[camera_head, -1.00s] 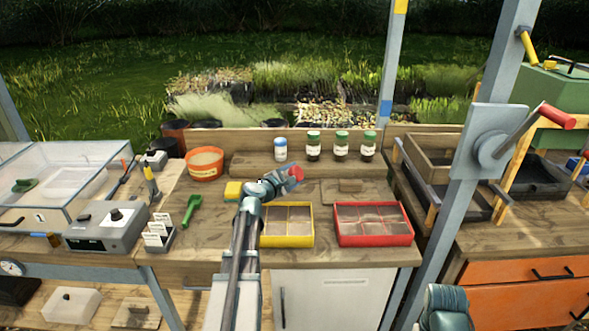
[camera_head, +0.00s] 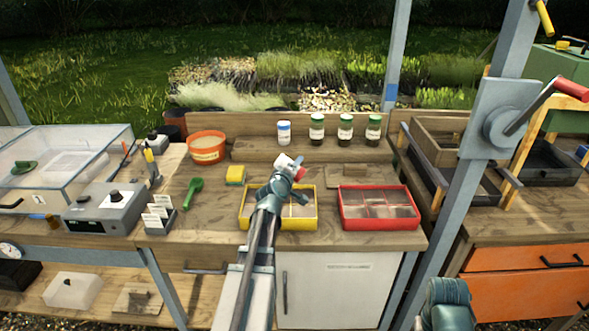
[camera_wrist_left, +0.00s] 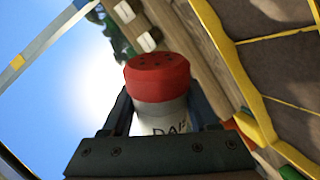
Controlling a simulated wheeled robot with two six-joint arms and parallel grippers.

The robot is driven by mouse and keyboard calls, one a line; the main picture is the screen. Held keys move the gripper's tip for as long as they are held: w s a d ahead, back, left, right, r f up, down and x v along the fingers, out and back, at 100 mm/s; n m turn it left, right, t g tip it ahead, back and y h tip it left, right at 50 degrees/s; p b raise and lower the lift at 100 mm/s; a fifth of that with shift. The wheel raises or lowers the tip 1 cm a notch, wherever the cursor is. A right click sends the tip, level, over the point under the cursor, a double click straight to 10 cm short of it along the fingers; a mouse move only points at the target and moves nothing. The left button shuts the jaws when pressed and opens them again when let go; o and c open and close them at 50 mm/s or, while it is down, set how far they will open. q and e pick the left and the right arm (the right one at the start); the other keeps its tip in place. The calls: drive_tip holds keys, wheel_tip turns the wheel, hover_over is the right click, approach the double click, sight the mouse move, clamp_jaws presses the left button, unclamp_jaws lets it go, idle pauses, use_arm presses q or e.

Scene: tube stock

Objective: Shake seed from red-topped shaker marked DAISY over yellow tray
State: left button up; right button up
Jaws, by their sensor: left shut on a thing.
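My left gripper (camera_head: 287,174) is shut on the shaker, above the back part of the yellow tray (camera_head: 300,226). The tray's yellow rim (camera_wrist_left: 252,100) shows at the right there. No seed is seen falling. My right gripper is out of view.
A red tray (camera_head: 380,224) stands right of the yellow one.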

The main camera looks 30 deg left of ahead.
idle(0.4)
use_arm(q)
drive_tip(key=shift+s, duration=0.55)
wheel_tip(320, 180, down, 3)
drive_tip(key=b, duration=0.3)
drive_tip(key=shift+f, duration=0.2)
drive_tip(key=shift+r, duration=0.15)
drive_tip(key=shift+r, duration=0.15)
wheel_tip(320, 180, up, 3)
drive_tip(key=p, duration=0.3)
